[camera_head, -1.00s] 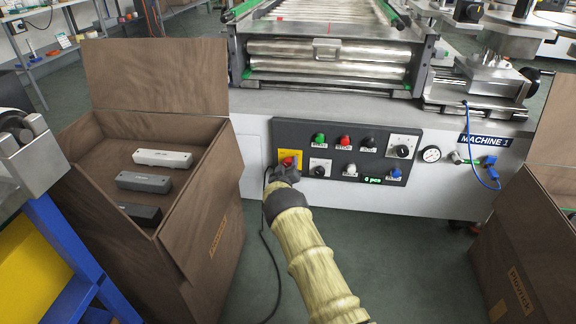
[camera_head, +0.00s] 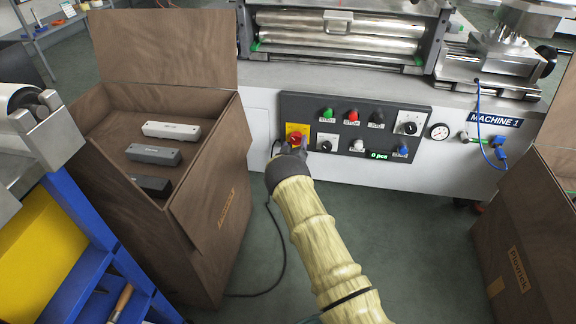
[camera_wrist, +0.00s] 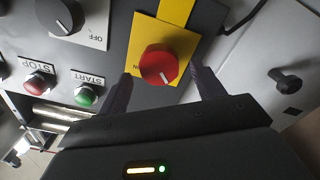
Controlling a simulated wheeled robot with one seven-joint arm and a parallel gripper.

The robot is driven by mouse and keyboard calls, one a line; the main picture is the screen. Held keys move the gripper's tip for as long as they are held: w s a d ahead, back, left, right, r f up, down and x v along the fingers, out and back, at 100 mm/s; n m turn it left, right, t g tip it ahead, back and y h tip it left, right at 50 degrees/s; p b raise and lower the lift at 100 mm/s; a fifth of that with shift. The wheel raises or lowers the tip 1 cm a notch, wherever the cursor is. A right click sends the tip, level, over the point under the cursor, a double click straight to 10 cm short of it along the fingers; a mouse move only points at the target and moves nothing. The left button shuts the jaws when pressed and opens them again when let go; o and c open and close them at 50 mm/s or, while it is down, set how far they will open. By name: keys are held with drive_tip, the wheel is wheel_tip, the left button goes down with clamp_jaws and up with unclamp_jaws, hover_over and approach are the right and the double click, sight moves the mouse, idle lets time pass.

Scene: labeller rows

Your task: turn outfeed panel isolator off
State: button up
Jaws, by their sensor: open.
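A red rotary isolator knob (camera_head: 295,137) on a yellow plate sits at the left end of the dark control panel (camera_head: 372,101) of the machine. In the wrist view the red knob (camera_wrist: 159,62) has a white line pointing down and slightly right, and a partly hidden label, probably ON, is beside it. My gripper (camera_head: 294,151) is open right at the knob in the head view. In the wrist view the fingers of my gripper (camera_wrist: 162,75) stand on either side of the knob's lower part. Contact cannot be told.
A second knob (camera_head: 326,145) with an OFF label is just right of the isolator, with green START (camera_head: 327,115) and red STOP (camera_head: 352,116) buttons above. An open brown box (camera_head: 215,225) stands left, and another box (camera_head: 510,250) right. A black cable (camera_head: 281,250) hangs below the panel.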

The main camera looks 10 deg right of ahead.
drive_tip(key=p+v, duration=0.5)
drive_tip(key=v, duration=0.9)
drive_tip(key=shift+s, duration=0.1)
